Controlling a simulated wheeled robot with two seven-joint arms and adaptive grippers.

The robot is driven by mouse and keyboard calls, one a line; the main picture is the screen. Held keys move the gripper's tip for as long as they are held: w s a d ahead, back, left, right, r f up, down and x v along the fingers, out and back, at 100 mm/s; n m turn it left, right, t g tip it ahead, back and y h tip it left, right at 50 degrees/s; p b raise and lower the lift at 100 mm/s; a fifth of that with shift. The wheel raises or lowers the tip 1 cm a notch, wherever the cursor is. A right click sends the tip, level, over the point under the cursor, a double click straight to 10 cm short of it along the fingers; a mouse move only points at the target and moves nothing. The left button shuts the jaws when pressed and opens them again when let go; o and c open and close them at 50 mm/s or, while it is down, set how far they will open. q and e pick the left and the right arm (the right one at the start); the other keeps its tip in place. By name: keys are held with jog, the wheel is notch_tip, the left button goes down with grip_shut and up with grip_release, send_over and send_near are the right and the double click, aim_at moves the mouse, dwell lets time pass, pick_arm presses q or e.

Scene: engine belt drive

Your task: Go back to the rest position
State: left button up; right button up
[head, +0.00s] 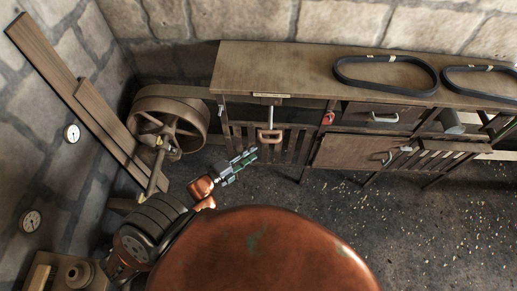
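My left gripper (247,157) is in the head view left of centre, over the dark floor in front of the workbench. It has grey fingers with green parts and sits at the end of my copper-coloured wrist. Its fingers lie close together at this angle, and I cannot tell whether a gap remains between them. I see nothing clearly held in it. In the picture, its tips are just below the orange-brown handle (269,137) on the bench front; I cannot tell the distance between them. My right gripper is not in view.
Two black belts (386,60) (481,69) lie on the workbench top (287,67). A large spoked wheel (181,119) stands by the left wall, with grooved pulleys (157,218) below it. Gauges (72,133) hang on the wall. The floor (428,226) at right is open, with scattered flecks.

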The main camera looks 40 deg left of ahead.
pick_arm(q)
jog(key=shift+s+a+r, duration=0.1)
jog(key=shift+s+a, duration=0.05)
jog(key=shift+s, duration=0.35)
jog(key=s+a+f+n+g+y+b, duration=0.1)
jog(key=s+a+f+n+g, duration=0.15)
jog(key=f, duration=0.85)
jog(key=s+a+f+n+g+y+b, duration=0.15)
jog(key=s+f+n, duration=0.25)
jog(key=f, duration=0.8)
jog(key=s+a+f+n+g+y+b, duration=0.1)
jog(key=s+a+f+n+g+y, duration=0.2)
jog(key=f, duration=0.8)
jog(key=s+d+f+n+g+b, duration=0.1)
jog(key=s+d+f+n+g, duration=0.3)
jog(key=s+f, duration=0.8)
jog(key=s+d+f+n+g+h+b, duration=0.1)
jog(key=s+d+f+n+g, duration=0.3)
jog(key=s+f, duration=0.7)
jog(key=s+b, duration=0.1)
jog(key=s, duration=0.5)
jog(key=shift+d+f, duration=0.3)
jog(key=shift+f, duration=0.05)
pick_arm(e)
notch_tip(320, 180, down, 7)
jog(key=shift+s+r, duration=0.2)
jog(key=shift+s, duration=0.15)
